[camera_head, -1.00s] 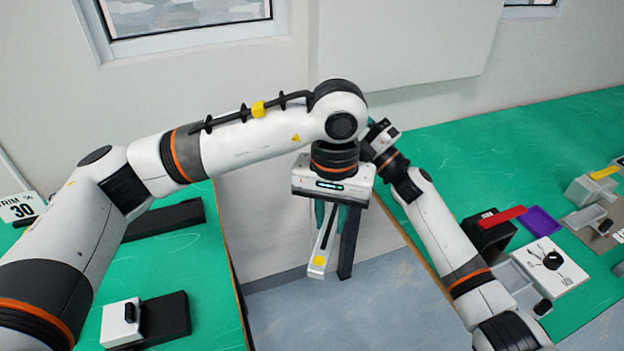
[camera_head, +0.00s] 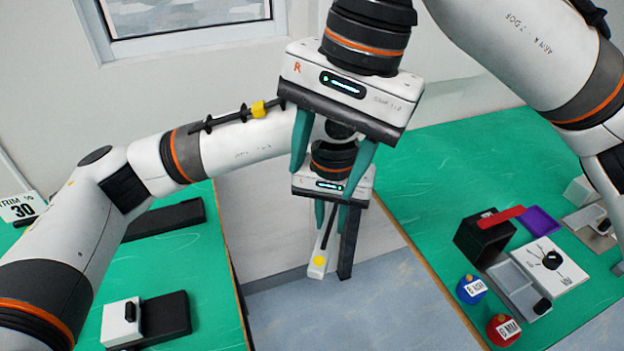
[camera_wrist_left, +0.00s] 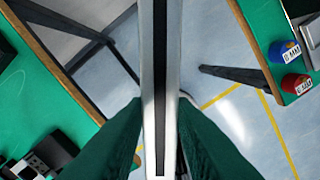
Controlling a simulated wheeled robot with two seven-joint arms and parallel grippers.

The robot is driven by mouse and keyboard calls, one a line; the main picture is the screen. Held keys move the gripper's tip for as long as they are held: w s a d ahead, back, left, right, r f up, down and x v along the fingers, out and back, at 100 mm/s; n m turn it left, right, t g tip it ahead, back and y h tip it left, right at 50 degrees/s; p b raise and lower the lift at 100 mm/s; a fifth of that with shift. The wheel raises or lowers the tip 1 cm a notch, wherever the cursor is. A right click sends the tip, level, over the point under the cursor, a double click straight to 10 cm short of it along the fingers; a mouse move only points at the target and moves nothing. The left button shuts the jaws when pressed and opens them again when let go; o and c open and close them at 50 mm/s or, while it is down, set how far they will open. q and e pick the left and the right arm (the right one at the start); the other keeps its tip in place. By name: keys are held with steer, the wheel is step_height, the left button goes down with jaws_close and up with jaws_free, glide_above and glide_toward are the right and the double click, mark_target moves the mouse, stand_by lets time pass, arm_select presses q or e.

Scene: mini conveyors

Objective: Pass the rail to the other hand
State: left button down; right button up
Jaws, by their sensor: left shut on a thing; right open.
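The rail (camera_head: 319,264) is a slim pale bar with a yellow dot near its lower end. It hangs tilted below my left gripper (camera_head: 331,220), which is shut on it. In the left wrist view the rail (camera_wrist_left: 160,60) runs up the middle as a grey bar with a dark groove, between the green fingers (camera_wrist_left: 160,130). My right gripper (camera_head: 324,182), marked R, is open and empty. It points down in front of the left wrist, and its fingers partly cover that wrist. It looks nearer the camera than the rail; I cannot see it touching the rail.
Green tables stand left (camera_head: 180,262) and right (camera_head: 440,170), with a floor gap (camera_head: 385,310) between them. The right table holds a black box (camera_head: 483,238), a red bar (camera_head: 500,216), a grey tray (camera_head: 518,292), and blue (camera_head: 471,289) and red (camera_head: 503,330) labelled containers.

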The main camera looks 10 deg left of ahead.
mark_target(311, 270)
arm_select(q)
steer(key=shift+w+a, duration=0.1)
steer(key=shift+a, duration=0.1)
steer(key=shift+d, duration=0.15)
arm_select(e)
steer(key=f, duration=0.6)
steer(key=a+f+n+h, duration=0.1)
steer(key=f, duration=0.5)
steer(key=f+n+h, duration=0.1)
steer(key=f, duration=0.5)
steer(key=shift+s+a+f+t, duration=0.2)
steer(key=shift+a+f+t, duration=0.05)
steer(key=shift+f+t, duration=0.05)
jaws_close()
arm_select(q)
steer(key=c, duration=1.1)
jaws_free()
arm_select(e)
steer(key=shift+r, duration=0.1)
arm_select(q)
steer(key=shift+r, duration=0.1)
